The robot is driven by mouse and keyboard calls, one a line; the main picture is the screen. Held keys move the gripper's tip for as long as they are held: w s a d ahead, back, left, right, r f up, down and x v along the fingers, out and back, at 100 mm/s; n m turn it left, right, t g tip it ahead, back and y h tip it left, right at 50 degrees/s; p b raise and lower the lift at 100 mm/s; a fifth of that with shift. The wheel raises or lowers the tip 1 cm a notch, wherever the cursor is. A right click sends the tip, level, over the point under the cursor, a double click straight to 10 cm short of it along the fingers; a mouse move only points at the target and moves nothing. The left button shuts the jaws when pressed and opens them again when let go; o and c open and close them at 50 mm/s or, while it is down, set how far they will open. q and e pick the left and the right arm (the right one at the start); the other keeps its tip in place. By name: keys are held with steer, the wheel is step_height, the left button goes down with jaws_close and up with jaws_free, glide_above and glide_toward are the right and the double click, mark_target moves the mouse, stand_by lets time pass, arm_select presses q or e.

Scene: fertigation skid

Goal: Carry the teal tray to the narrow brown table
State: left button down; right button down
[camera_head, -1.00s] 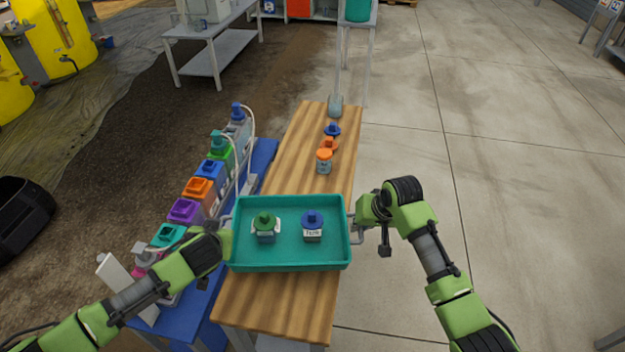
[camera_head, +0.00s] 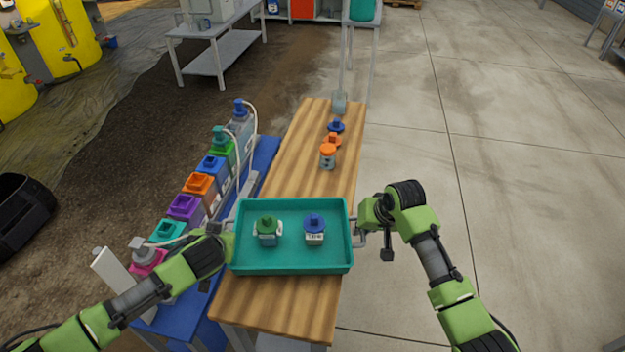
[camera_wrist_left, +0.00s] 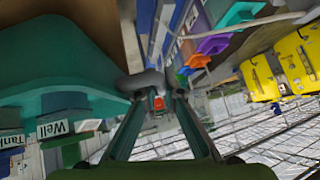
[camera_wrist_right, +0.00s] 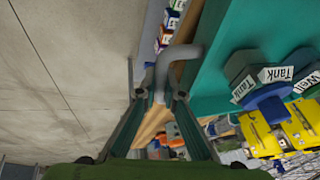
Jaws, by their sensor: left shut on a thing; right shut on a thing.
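The teal tray (camera_head: 290,266) is level over the near half of the narrow brown table (camera_head: 305,135). I cannot tell whether it touches the tabletop. Labels reading Well (camera_wrist_left: 55,128) and Tank (camera_wrist_right: 275,74) show in the wrist views. My left gripper (camera_head: 225,243) is shut at the tray's left side; its handle (camera_wrist_left: 140,82) shows between the fingers in the left wrist view. My right gripper (camera_head: 365,230) is shut on the grey handle (camera_wrist_right: 170,62) at the tray's right side.
A blue bench (camera_head: 188,308) with several coloured-cap bottles runs close along the left. Open concrete floor (camera_head: 500,180) lies right.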

arm_select(q)
steer(key=shift+a+f+b, duration=0.1)
steer(key=shift+f+b, duration=0.4)
steer(key=shift+f, duration=0.2)
arm_select(e)
steer(key=shift+f, duration=0.7)
arm_select(q)
steer(key=c, duration=2.2)
jaws_free()
steer(key=shift+r, duration=0.1)
arm_select(e)
steer(key=c, duration=2.2)
jaws_free()
steer(key=shift+r, duration=0.1)
arm_select(q)
steer(key=shift+o, duration=0.2)
arm_select(e)
steer(key=shift+o, duration=0.2)
arm_select(q)
steer(key=shift+s+r, duration=0.1)
steer(key=shift+s+d+r, duration=0.2)
steer(key=shift+s+r, duration=0.05)
arm_select(e)
steer(key=shift+r, duration=0.15)
arm_select(q)
steer(key=v, duration=1.1)
arm_select(e)
steer(key=v, duration=1.2)
arm_select(q)
steer(key=shift+a, duration=0.15)
